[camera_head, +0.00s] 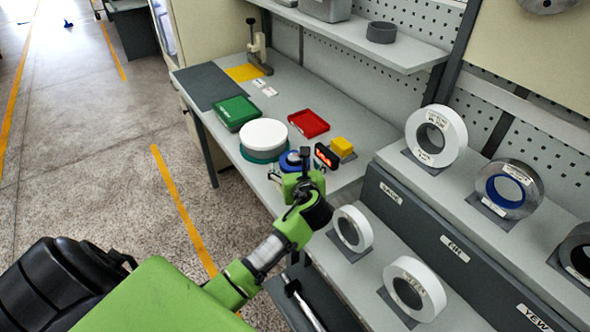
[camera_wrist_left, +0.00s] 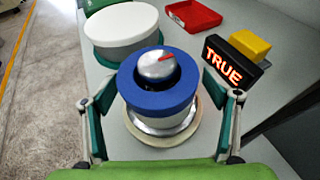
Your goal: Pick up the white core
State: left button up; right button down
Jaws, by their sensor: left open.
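My left gripper (camera_head: 300,165) is open over the bench; in the left wrist view its fingers (camera_wrist_left: 162,102) stand on either side of a spindle with a blue ring (camera_wrist_left: 160,92) and a metal knob. The blue ring also shows partly behind the gripper in the head view (camera_head: 290,160). A pale disc (camera_wrist_left: 135,128) lies under the spindle's metal lower part. White ring-shaped cores stand upright on the right: one on the upper ledge (camera_head: 436,135), two lower down, (camera_head: 352,228) and (camera_head: 414,288). I cannot tell which is the white core. My right gripper is not in view.
A white round disc on a green base (camera_head: 264,136) stands just behind the spindle. A lit TRUE display (camera_wrist_left: 232,62), yellow block (camera_head: 342,147), red tray (camera_head: 308,123) and green box (camera_head: 236,113) are nearby. The stepped rack (camera_head: 450,245) bounds the right.

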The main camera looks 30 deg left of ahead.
pick_arm(q)
jog(key=c, duration=1.3)
jog(key=shift+r, duration=0.1)
